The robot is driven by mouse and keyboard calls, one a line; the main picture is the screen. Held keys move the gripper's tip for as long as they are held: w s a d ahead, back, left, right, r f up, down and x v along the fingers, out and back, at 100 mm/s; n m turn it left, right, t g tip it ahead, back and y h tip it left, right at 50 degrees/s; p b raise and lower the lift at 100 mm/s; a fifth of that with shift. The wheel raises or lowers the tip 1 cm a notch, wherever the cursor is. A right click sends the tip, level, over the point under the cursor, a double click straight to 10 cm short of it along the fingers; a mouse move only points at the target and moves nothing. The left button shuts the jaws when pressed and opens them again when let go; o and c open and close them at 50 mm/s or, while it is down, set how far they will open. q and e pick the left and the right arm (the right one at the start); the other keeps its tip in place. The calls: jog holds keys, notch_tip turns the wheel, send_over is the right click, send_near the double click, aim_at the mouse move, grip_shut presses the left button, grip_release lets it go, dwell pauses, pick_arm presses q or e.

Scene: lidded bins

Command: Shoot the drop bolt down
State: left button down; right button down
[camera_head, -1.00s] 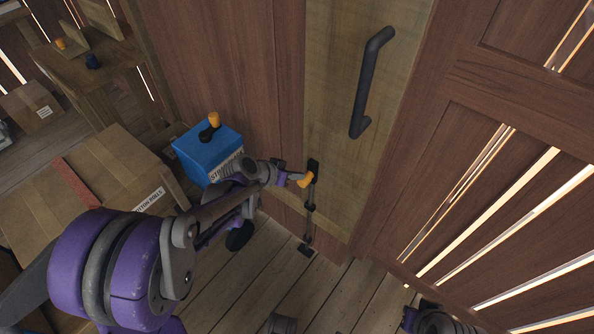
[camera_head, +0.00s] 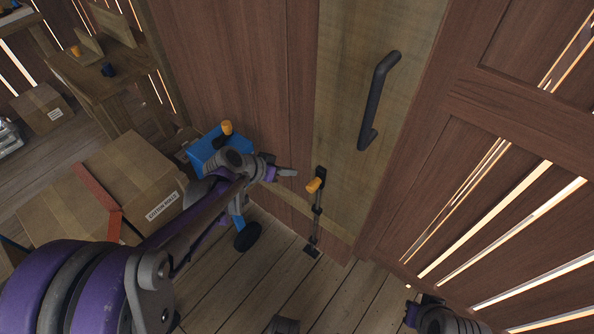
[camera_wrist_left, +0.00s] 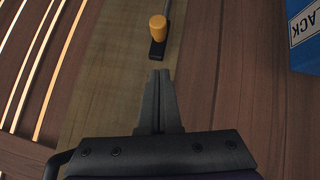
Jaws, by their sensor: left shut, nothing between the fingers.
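The drop bolt (camera_head: 317,208) is a thin dark upright rod low on the door's pale wooden edge strip. Its orange knob (camera_head: 314,185) sits near its upper end, just below a dark top piece. A dark floor plate (camera_head: 311,251) lies under the rod. My left gripper (camera_head: 294,173) is shut and empty, a little left of and above the knob, apart from it. In the left wrist view, the closed fingertips (camera_wrist_left: 161,73) point at the knob (camera_wrist_left: 157,28) with a small gap. The rod's lower end is too small to judge. My right gripper's fingers do not show.
A dark door handle (camera_head: 377,100) stands out above the bolt. A blue box (camera_head: 203,150) stands behind my left wrist, with cardboard cartons (camera_head: 143,170) farther left. Slatted wooden boards (camera_head: 500,200) fill the right side. Plank floor is clear below the bolt.

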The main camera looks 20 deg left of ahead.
pick_arm(q)
jog(key=shift+v, duration=1.15)
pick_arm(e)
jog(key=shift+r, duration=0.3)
pick_arm(q)
jog(key=shift+a, duration=0.1)
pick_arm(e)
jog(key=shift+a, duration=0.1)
